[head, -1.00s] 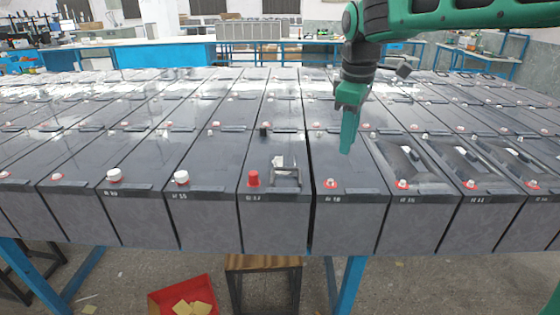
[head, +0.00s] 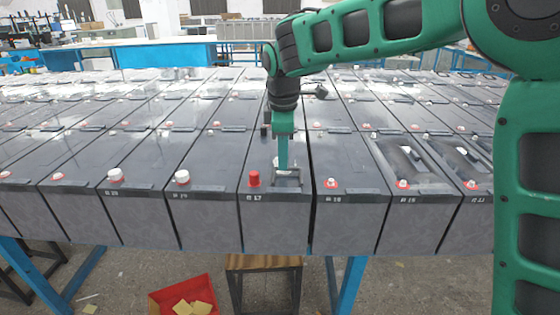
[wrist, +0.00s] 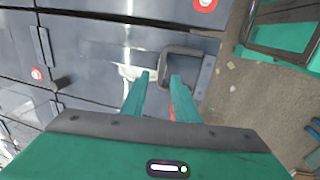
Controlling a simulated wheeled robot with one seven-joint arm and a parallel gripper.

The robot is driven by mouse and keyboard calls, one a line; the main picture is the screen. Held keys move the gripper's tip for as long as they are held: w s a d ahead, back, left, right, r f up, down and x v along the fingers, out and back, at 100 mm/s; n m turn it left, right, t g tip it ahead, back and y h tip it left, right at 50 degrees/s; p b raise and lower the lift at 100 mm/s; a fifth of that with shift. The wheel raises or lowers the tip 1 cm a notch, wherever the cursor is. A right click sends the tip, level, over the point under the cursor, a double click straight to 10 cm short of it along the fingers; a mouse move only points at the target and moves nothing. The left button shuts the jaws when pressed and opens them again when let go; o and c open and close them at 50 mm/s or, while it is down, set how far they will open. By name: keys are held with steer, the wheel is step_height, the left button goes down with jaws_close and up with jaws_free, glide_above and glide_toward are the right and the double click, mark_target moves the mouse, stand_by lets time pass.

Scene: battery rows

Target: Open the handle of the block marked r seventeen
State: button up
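The block marked R 17 (head: 275,222) is a dark grey battery in the front row, with a red cap (head: 254,178) at its front left. Its handle (head: 291,184) is a dark rectangular loop near the front of the top; in the wrist view the handle (wrist: 203,55) lies just beyond the fingertips. My gripper (head: 283,167) points down over the handle and hides part of it. I cannot tell whether a finger touches the handle.
Similar blocks stand tightly in rows all around. White caps (head: 182,177) stick up on blocks to the left. Blocks to the right have recessed tops (head: 405,155). A red bin (head: 180,298) and a wooden stool (head: 263,262) are below the front edge.

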steer(key=shift+w+f, duration=0.2)
steer(key=shift+f, duration=0.85)
jaws_close()
steer(key=shift+a, duration=0.2)
steer(key=shift+d+r, duration=0.1)
